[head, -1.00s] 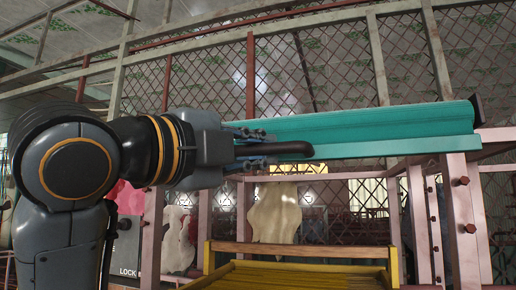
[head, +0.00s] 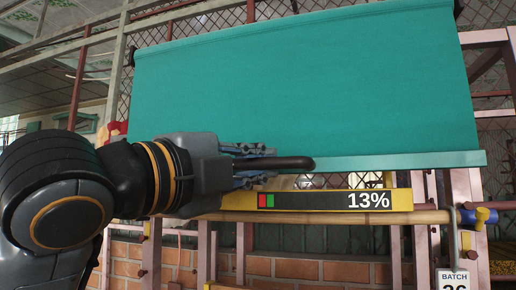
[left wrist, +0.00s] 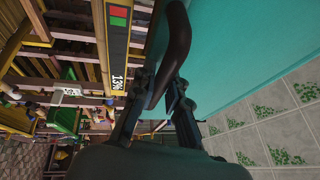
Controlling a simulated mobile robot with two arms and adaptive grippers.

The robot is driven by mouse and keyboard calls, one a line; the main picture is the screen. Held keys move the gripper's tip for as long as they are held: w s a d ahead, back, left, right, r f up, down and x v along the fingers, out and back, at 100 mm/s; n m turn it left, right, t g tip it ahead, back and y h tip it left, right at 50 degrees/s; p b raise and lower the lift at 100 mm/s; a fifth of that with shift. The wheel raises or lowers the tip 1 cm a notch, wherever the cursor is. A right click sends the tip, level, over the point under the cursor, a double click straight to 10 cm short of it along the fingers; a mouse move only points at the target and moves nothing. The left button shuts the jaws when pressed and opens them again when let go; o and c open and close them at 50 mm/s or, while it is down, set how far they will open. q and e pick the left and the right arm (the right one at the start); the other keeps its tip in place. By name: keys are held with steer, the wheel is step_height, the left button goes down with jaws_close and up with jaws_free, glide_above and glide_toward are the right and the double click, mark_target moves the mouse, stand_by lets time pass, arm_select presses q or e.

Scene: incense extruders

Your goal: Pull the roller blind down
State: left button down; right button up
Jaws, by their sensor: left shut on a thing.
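The teal roller blind (head: 300,80) hangs partly unrolled from a roller at the top of the head view, its cloth spread flat. A lighter teal bar (head: 400,160) runs along its lower edge. A dark curved handle (head: 290,163) sits at that bar. My left gripper (head: 255,165) is shut on the handle, and the left wrist view also shows the fingers (left wrist: 158,98) on both sides of the dark handle (left wrist: 178,45). The teal cloth (left wrist: 240,50) fills the upper right there. My right gripper is not in view.
A yellow-framed display (head: 325,201) reading 13% stands just below the bar. A bamboo pole (head: 340,217) runs under it, with a blue-ended yellow part (head: 478,215) and a batch sign (head: 453,281) at the right. Pink posts and a brick wall (head: 310,270) are below.

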arm_select(q)
step_height(320, 180, down, 8)
steer(key=b, duration=0.4)
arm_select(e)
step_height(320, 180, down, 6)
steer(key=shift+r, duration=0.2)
arm_select(q)
steer(key=c, duration=1.3)
jaws_free()
steer(key=shift+c, duration=0.2)
steer(key=v, duration=1.2)
steer(key=shift+r, duration=0.1)
